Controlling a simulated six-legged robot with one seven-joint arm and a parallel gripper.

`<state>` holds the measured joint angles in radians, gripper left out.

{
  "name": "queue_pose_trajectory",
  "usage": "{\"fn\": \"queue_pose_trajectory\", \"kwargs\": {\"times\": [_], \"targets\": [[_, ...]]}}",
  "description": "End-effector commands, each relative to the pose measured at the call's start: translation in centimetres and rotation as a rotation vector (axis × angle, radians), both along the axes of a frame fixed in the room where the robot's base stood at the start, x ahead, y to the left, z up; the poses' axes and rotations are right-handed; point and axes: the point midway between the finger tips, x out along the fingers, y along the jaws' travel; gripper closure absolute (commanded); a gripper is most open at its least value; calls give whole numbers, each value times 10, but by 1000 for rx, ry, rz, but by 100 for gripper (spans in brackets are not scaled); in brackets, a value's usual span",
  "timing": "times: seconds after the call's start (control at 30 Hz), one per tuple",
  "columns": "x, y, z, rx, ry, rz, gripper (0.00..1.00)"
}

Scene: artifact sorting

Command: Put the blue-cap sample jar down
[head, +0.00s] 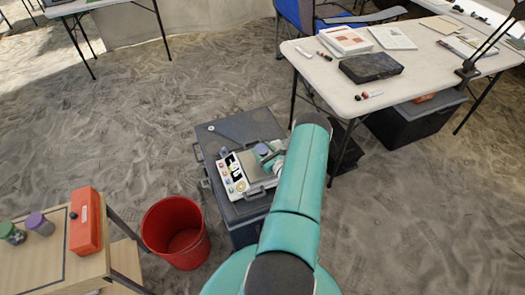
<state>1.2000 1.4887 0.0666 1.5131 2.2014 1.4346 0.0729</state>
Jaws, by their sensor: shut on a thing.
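My gripper (270,157) is at the end of my teal arm, over the right part of a light instrument with a grey plate (256,171). It is shut on the blue-cap sample jar (262,149), whose blue-violet cap shows beside the fingers. The arm and fingers hide much of the jar. I cannot tell whether its base touches the plate. The instrument lies on a dark grey case (215,135).
A red bucket (172,228) stands left of the case. A wooden table (35,268) at lower left bears a green-capped jar (10,232), a purple-capped jar (39,224) and an orange box (85,220). A white table (318,70) with books stands at upper right. Sand floor is clear at right.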

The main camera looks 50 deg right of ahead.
Motion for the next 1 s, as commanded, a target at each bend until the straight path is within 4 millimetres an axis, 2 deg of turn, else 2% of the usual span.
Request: {"fn": "queue_pose_trajectory", "kwargs": {"times": [0.2, 0.23, 0.33, 0.7, 0.87, 1.0], "targets": [[0, 0, -3, 1, 0, 0, 79], [0, 1, -4, 1, 0, 0, 42], [0, 1, -3, 1, 0, 0, 22], [1, 0, 1, 0, 0, 1, 22], [-21, 5, 0, 2, 0, -4, 22], [-50, 13, 0, 3, 0, -3, 22]]}}
